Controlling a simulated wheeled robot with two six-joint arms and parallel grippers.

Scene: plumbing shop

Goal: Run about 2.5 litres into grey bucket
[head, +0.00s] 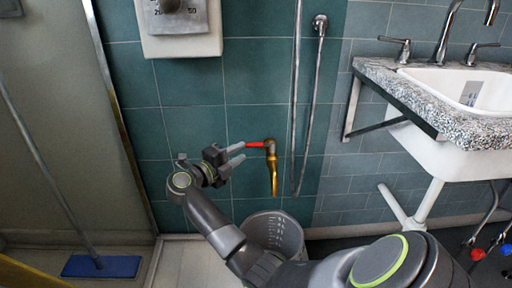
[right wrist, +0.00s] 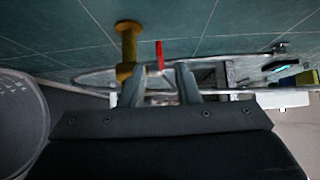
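A brass tap (head: 272,172) with a red lever (head: 255,145) is on the green tiled wall, its spout pointing down. The grey bucket (head: 287,229) stands on the floor below it, with measuring marks inside; my arm hides part of it. I see no water stream, and the level inside cannot be made out. My right gripper (head: 238,154) is at the lever's left end. In the right wrist view its fingers (right wrist: 158,82) are apart, with the red lever (right wrist: 159,55) in line with the gap and the tap (right wrist: 127,48) to the left. My left gripper is out of view.
A chrome pipe and hose (head: 299,110) hang just right of the tap. A white control box (head: 180,28) is above. A sink (head: 440,150) with a speckled counter is at right. A blue floor mop (head: 101,266) stands at left beside a glass panel.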

